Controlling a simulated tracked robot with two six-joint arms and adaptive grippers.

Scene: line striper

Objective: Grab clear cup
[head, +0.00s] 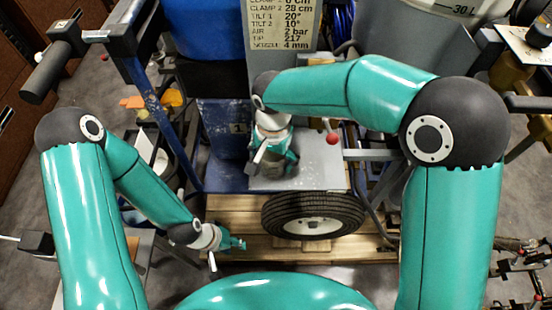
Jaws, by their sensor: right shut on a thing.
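My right gripper (271,168) reaches down over the grey metal platform (318,174) of the line striper, beside the blue panel. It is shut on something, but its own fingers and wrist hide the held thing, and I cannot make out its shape. I cannot pick out the clear cup anywhere in the head view. My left gripper (238,243) is low at the centre left, over the wooden pallet, left of the black tyre. It is small and seen from above, so whether its fingers are apart is unclear.
The black tyre (312,214) stands in front of the platform, by the wooden pallet (240,212). A label plate (283,25) rises behind. A red-knobbed lever (332,139) is close to the right of my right gripper. The blue frame post (155,110) stands at left.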

